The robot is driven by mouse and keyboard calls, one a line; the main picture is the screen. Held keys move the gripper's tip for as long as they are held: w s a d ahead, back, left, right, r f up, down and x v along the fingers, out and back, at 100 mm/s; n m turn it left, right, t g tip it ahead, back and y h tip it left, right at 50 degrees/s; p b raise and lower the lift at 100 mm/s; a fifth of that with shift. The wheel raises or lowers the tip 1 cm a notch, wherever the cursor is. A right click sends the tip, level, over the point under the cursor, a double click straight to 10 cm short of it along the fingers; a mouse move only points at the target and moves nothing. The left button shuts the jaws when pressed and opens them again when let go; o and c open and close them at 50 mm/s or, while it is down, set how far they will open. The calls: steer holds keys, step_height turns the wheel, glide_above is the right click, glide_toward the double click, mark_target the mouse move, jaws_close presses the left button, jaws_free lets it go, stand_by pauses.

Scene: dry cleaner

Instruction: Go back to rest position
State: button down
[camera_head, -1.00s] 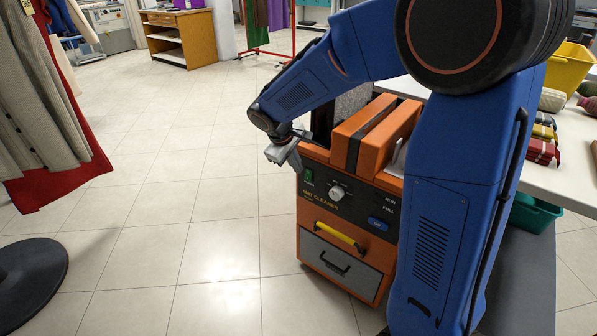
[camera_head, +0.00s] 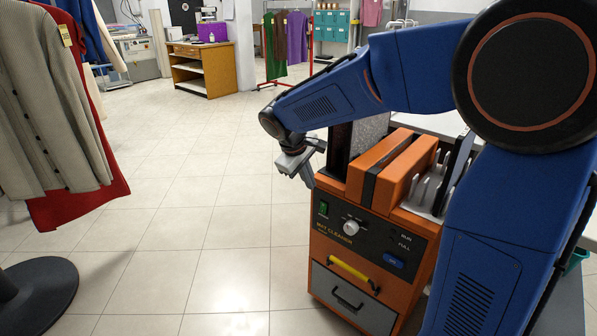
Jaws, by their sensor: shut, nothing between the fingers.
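My gripper (camera_head: 297,167) hangs at the end of my blue arm, left of the upper part of the orange mat cleaner, over the tiled floor. Its fingers are shut and hold nothing. The orange mat cleaner (camera_head: 325,262) stands on the floor below and to the right of my gripper. It has a green switch, a round knob, a blue button, a yellow handle and a grey drawer with a black handle. My arm hides part of its right side.
A clothes stand with a grey jacket (camera_head: 45,110) and a red garment is at the left, its round black base (camera_head: 35,295) on the floor. A wooden counter (camera_head: 207,75) and a red rack with hanging clothes stand behind. The tiled floor (camera_head: 170,200) between is clear.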

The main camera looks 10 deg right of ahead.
steer(key=s+d+r+m+y, duration=0.15)
steer(key=s+d, duration=0.25)
steer(key=s, duration=0.4)
steer(key=s+d+r+m+y, duration=0.1)
steer(key=s+d+r+m, duration=0.15)
steer(key=s, duration=0.55)
steer(key=s+d+f+m+t, duration=0.1)
steer(key=s, duration=0.7)
steer(key=s+f+m+y, duration=0.1)
steer(key=s+f+m, duration=0.1)
steer(key=s, duration=0.7)
steer(key=shift+d+f+t, duration=0.25)
steer(key=shift+d+t, duration=0.15)
steer(key=shift+y, duration=0.25)
